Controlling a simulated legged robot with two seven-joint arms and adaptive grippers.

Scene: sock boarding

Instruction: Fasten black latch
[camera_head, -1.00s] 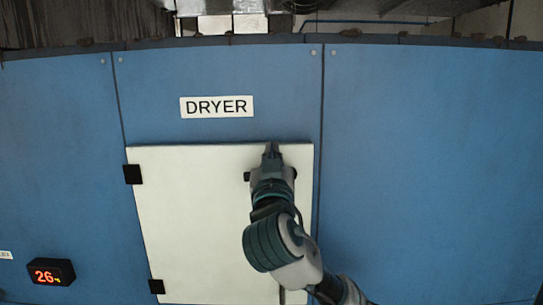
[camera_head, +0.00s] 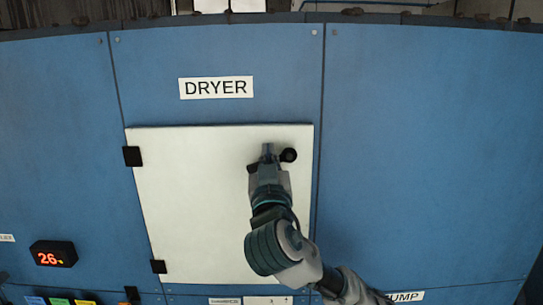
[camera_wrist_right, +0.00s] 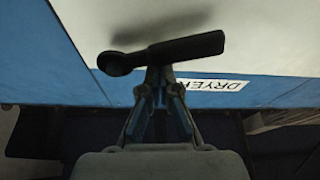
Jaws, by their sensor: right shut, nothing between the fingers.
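The black latch (camera_head: 288,155) sits on the upper right part of the white dryer door (camera_head: 190,190). In the head view its round knob end shows to the right of my right gripper (camera_head: 267,151), and a small dark part shows on the left. The middle is hidden behind the gripper. In the right wrist view the latch (camera_wrist_right: 175,51) is a black bar with a round knob, lying slanted across just beyond my shut, empty fingertips (camera_wrist_right: 161,73). I cannot tell whether they touch it. The door looks flush with the blue panel. My left gripper is not in view.
Black hinges (camera_head: 132,156) are on the door's left edge. A DRYER sign (camera_head: 215,87) is above the door, and a red-digit display (camera_head: 53,254) is at lower left. Coloured labels (camera_head: 60,300) line the bottom. The blue panel (camera_head: 430,160) on the right is clear.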

